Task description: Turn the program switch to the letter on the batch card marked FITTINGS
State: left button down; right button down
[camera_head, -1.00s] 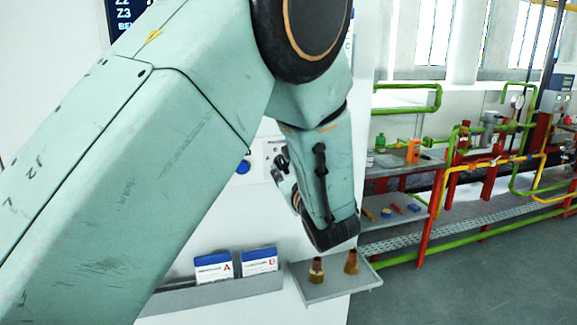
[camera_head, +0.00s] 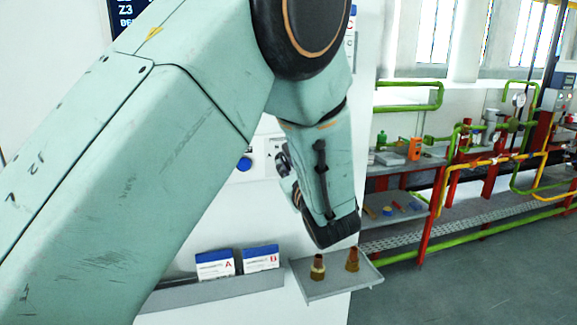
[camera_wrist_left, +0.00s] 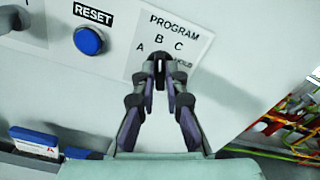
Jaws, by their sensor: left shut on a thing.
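My left gripper (camera_wrist_left: 160,68) is shut on the program switch (camera_wrist_left: 160,80), a dark knob mostly hidden between the fingertips. The PROGRAM plate (camera_wrist_left: 178,25) shows A at left, B above the knob, C at upper right and HOLD at right. I cannot tell which letter the knob points to. In the head view my left arm covers most of the panel and its gripper (camera_head: 282,172) is partly hidden. Two blue-topped batch cards stand in a grey rack: the left card (camera_head: 213,266) shows A, the right card (camera_head: 261,261) seems to show B. Their small headings are unreadable.
A blue RESET button (camera_wrist_left: 89,40) sits left of the plate. The card rack (camera_head: 215,291) and a small shelf (camera_head: 335,284) with two brass-coloured fittings (camera_head: 318,268) lie below. A bench with pipes (camera_head: 470,160) stands at right, with open floor before it.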

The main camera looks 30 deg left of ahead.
pick_arm(q)
jog(key=shift+m, duration=0.3)
jog(key=m, duration=0.3)
jog(key=shift+w, duration=0.1)
jog(key=shift+d+m, duration=0.1)
jog(key=shift+m, duration=2.4)
jog(key=c, duration=1.7)
grip_release()
jog(key=o, duration=0.3)
jog(key=shift+w+a+f, duration=0.1)
jog(key=shift+w+a, duration=0.05)
jog(key=shift+a, duration=0.05)
jog(key=shift+d, duration=0.15)
